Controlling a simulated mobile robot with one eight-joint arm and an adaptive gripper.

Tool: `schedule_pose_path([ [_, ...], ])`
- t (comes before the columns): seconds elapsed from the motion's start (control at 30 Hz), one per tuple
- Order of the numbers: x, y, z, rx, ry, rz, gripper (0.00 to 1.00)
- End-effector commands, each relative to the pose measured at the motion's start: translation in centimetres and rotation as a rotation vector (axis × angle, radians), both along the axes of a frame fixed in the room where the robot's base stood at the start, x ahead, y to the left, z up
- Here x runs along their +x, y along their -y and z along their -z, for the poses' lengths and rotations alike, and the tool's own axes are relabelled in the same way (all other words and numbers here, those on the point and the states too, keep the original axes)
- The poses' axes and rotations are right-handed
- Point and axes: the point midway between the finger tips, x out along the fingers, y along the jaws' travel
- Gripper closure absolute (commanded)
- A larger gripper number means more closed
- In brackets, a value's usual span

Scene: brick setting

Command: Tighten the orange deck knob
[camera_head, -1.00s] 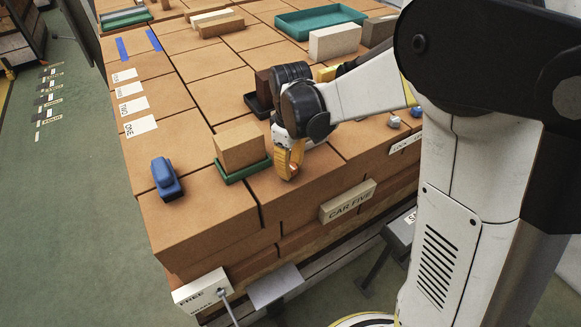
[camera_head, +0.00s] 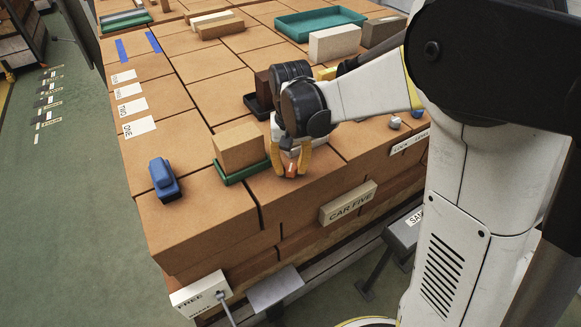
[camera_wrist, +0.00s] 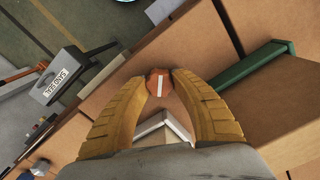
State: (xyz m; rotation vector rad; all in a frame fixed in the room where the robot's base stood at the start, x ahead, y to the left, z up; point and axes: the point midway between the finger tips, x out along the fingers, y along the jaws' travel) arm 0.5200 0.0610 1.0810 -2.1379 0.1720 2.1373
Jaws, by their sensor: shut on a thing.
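The orange deck knob (camera_wrist: 159,82) sits between my gripper's two yellow fingertips in the wrist view. It has a white stripe across its top, which runs nearly straight up the picture. In the head view the orange knob (camera_head: 290,167) shows partly between the fingers, low over the brick deck near its front edge. My gripper (camera_head: 291,165) points down and is closed on the knob, with a finger on each side. The wrist view shows the same gripper (camera_wrist: 159,88) with the fingers touching the knob's sides. The knob's base is hidden.
A tan brick on a green tray (camera_head: 243,172) stands just left of my gripper. A blue object (camera_head: 165,180) lies further left. A dark tray (camera_head: 258,107) with a brown brick is behind. The CAR FIVE sign (camera_head: 348,203) hangs on the front face. Bare deck lies between them.

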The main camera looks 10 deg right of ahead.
Motion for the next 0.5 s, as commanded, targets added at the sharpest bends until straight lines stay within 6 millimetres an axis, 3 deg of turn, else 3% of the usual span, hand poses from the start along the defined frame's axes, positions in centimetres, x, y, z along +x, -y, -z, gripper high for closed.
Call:
schedule_pose_path([
  [0.5, -0.02, 0.04, 0.04, 0.000, 0.000, 0.475, 0.99],
])
